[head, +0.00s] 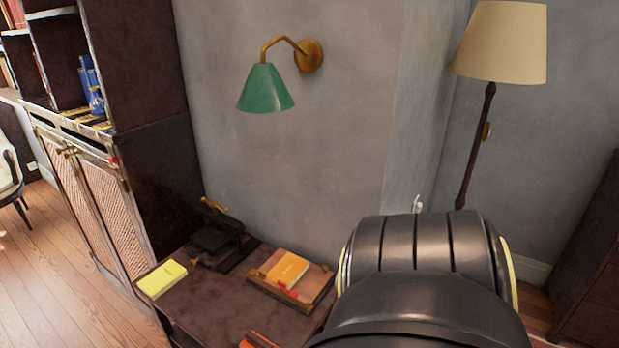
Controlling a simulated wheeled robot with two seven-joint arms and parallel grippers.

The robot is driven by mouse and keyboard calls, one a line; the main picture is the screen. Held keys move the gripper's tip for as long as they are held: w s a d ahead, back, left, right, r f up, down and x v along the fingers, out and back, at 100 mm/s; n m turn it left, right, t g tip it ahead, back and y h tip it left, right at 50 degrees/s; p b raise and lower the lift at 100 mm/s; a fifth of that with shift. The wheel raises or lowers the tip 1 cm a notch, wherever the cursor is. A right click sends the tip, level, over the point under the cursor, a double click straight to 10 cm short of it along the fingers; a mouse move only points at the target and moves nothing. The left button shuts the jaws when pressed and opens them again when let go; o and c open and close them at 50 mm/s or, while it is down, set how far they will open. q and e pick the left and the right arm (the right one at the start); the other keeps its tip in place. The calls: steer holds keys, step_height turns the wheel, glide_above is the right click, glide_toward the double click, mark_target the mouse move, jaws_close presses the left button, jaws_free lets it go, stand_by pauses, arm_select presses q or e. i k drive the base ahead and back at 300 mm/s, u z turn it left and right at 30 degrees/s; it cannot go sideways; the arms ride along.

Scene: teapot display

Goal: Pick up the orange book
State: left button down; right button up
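An orange book (287,268) lies flat on a brown wooden tray or larger book on a dark side table (205,305). A small red mark or object shows at its front edge. Another orange item (256,341) with a dark part is cut off by the bottom edge of the head view; I cannot tell what it is. A black link of my own arm fills the lower right, beside the table, and hides part of the table's right side. Neither gripper is in view.
A yellow book or pad (162,278) lies at the table's left corner. A dark device (218,240) stands at the back by the wall. A green wall lamp (265,88) hangs above. A dark cabinet (160,170) stands left; a floor lamp (505,42) stands right.

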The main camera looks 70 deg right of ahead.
mark_target(291, 268)
steer(key=k, duration=0.4)
steer(key=z, duration=0.85)
